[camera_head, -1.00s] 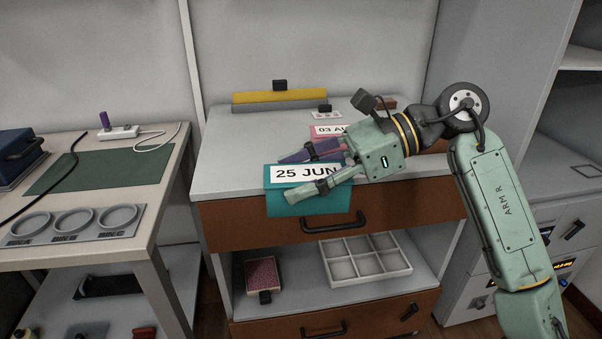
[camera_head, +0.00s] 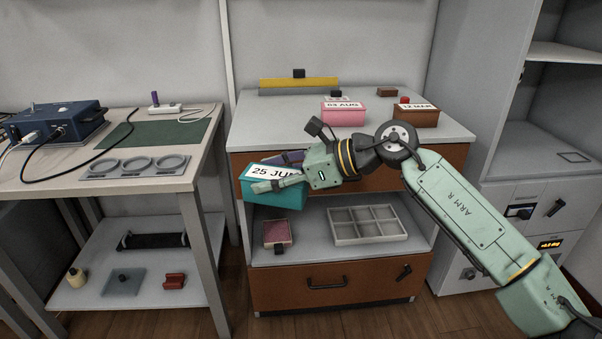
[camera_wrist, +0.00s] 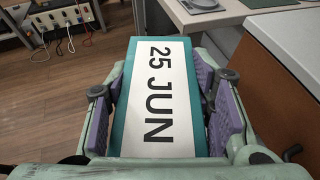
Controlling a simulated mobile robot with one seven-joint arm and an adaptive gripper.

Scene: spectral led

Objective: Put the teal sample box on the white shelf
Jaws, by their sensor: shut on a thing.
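The teal sample box (camera_head: 277,199) has a white label reading "25 JUN" on top. My gripper (camera_head: 279,170) is shut on it and holds it in the air, in front of the brown drawer front of the middle cabinet. In the wrist view the teal box (camera_wrist: 124,100) lies between the two purple-padded fingers (camera_wrist: 161,105), which press on its sides. A white shelf in the grey cabinet (camera_head: 563,148) at the right holds a dark square outline (camera_head: 573,157). The task does not single out which white shelf is meant.
A pink box (camera_head: 344,114) and a brown box (camera_head: 416,116) stand on the middle cabinet's top (camera_head: 290,128). Below, a white divided tray (camera_head: 366,239) and a small red box (camera_head: 277,235) sit on an open shelf. A workbench (camera_head: 199,139) stands at left.

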